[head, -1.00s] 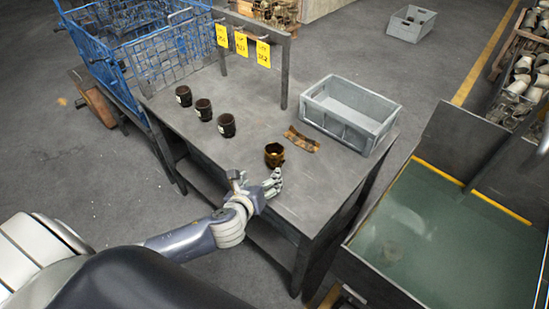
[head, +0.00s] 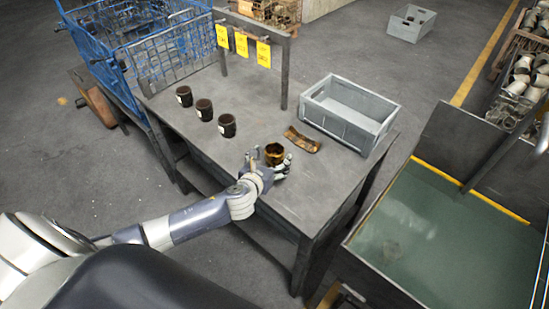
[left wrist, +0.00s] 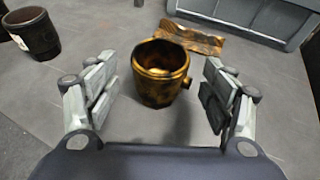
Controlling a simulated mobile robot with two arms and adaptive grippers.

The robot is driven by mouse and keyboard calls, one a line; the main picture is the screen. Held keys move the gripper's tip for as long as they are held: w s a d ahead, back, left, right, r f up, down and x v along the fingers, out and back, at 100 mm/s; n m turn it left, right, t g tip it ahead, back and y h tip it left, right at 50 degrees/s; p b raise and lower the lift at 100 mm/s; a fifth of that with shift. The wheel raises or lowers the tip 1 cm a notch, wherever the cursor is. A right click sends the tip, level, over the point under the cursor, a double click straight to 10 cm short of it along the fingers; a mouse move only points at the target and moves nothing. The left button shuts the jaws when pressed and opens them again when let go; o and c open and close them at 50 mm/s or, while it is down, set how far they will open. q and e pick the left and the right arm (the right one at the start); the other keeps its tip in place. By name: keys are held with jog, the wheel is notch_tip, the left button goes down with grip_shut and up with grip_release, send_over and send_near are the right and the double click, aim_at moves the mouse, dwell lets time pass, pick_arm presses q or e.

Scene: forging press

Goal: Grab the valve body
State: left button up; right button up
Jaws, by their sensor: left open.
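The valve body (head: 274,152) is a brown-gold, cup-like metal part with a small stub on its side. It stands upright on the grey table (head: 300,197). In the left wrist view the valve body (left wrist: 161,73) sits between and slightly beyond the fingers, with visible gaps on both sides. My left gripper (head: 269,164) is open around its near side. In the left wrist view the left gripper (left wrist: 160,100) shows both fingers spread and nothing held. My right gripper is not in view.
A brown curved piece (head: 302,140) lies just behind the valve body. A grey bin (head: 348,115) stands at the back right of the table. Several dark cups (head: 204,110) stand to the left. A tank of greenish liquid (head: 440,240) is at the right.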

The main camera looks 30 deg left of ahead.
pick_arm(q)
jog(key=shift+x, duration=1.9)
jog(key=shift+r, duration=0.1)
jog(key=c, duration=1.3)
